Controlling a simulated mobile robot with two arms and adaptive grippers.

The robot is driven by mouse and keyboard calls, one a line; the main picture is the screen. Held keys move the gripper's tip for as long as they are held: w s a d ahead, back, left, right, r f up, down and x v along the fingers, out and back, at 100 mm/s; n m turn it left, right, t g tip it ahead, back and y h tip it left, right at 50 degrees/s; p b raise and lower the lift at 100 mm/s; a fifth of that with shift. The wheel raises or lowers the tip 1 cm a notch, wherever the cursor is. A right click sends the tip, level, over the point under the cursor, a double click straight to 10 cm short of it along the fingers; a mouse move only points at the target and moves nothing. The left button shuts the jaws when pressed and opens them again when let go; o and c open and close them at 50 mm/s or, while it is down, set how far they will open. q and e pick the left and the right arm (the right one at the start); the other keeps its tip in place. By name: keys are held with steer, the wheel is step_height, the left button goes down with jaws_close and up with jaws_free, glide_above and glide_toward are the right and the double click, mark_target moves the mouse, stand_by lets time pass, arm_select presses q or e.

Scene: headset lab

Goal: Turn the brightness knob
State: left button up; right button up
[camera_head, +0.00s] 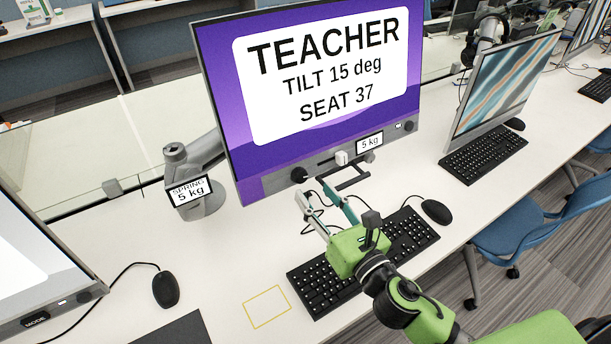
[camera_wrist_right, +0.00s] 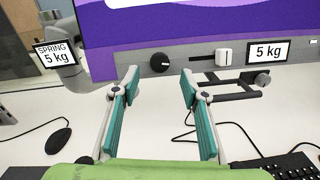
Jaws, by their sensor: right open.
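A round black knob (camera_head: 298,175) sits at the left end of the grey strip below the teacher screen (camera_head: 280,110). It also shows in the right wrist view (camera_wrist_right: 160,63), ahead of my right gripper and between its two fingertips in the picture. A second dark knob (camera_head: 409,126) is at the right end of the strip. I cannot read a brightness label on either. My right gripper (camera_head: 314,192) is open and empty, just below and in front of the left knob. It also shows in the right wrist view (camera_wrist_right: 158,75). My left gripper is out of view.
A white slider (camera_head: 341,157) and a "5 kg" display (camera_head: 369,142) are right of the left knob. Below are a bracket (camera_head: 354,179) and a keyboard (camera_head: 325,293). A monitor arm with a "SPRING 5 kg" sign (camera_head: 190,190) stands left.

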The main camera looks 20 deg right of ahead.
mark_target(302, 177)
steer(key=p+x, duration=0.1)
steer(key=x, duration=0.4)
steer(key=shift+w, duration=0.3)
steer(key=c, duration=1.1)
